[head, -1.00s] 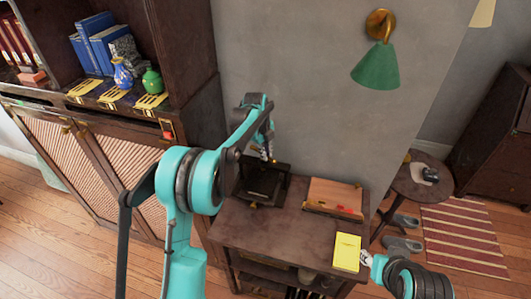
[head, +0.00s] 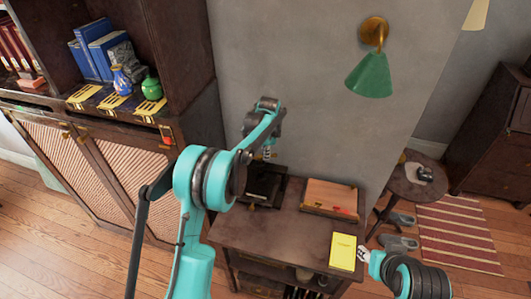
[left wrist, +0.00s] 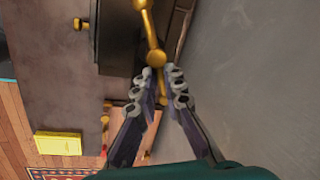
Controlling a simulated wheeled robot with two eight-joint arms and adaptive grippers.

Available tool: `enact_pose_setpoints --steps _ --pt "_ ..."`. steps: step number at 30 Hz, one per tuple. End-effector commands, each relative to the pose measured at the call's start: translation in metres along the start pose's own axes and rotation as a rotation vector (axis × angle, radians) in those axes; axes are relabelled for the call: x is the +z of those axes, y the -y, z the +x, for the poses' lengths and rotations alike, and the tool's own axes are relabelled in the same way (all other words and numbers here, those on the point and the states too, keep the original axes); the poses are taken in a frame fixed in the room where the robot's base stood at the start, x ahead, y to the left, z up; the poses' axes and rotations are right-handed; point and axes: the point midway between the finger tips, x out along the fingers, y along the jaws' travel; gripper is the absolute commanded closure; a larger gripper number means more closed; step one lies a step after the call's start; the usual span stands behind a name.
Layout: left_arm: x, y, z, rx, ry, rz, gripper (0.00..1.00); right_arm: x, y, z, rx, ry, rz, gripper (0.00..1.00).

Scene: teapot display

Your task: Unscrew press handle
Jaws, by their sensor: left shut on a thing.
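The press (head: 262,188) is a dark frame with brass parts, standing on the small wooden cabinet against the wall. Its brass handle (left wrist: 150,30) has a bar with rounded knobs, seen close in the left wrist view. My left gripper (head: 268,153) is above the press; in the left wrist view its fingers (left wrist: 161,72) are closed around the near knob end of the brass handle. The exact contact is partly hidden by the fingertips. My right gripper (head: 363,254) is beside the yellow notepad, too small to tell its opening.
The yellow notepad (head: 343,251) lies at the front right of the cabinet top (head: 285,235). A wooden box (head: 329,197) sits right of the press. The grey wall (head: 290,80) is close behind. A green lamp (head: 370,75) hangs on it.

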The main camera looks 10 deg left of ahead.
Motion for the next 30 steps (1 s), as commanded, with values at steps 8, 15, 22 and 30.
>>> enact_pose_setpoints --steps 8,15,22,30 --pt "-0.001 0.007 0.000 -0.001 0.052 -0.257 1.00 -0.005 0.000 -0.007 0.000 0.000 0.000 0.60" --pt "0.000 0.011 0.001 -0.001 0.097 -0.480 1.00 -0.009 0.000 -0.012 0.000 0.000 0.000 0.60" --pt "0.002 0.016 0.002 0.000 0.139 -0.695 1.00 -0.012 0.000 -0.017 0.000 0.000 0.000 0.60" --pt "0.005 0.020 0.003 0.000 0.188 -0.947 1.00 -0.016 0.000 -0.023 0.000 0.000 0.000 0.60"
